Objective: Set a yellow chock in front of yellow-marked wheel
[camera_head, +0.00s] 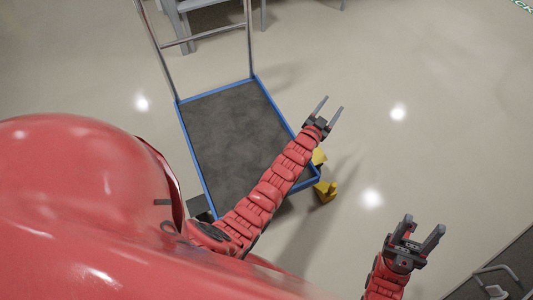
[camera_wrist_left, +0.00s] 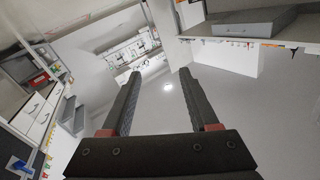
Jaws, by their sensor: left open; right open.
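A flat cart with a dark deck and blue rim (camera_head: 287,117) stands in the middle of the head view. My left gripper (camera_head: 332,104) is open and empty, beyond the cart's right edge. It also shows empty in the left wrist view (camera_wrist_left: 158,80). My right gripper (camera_head: 424,224) is open and empty, right of the chock.
The cart's metal push handle (camera_head: 191,41) rises at its far end. Grey furniture legs (camera_head: 184,22) stand behind it. A dark cabinet with a handle (camera_head: 497,270) is at the lower right. The floor right of the cart is clear.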

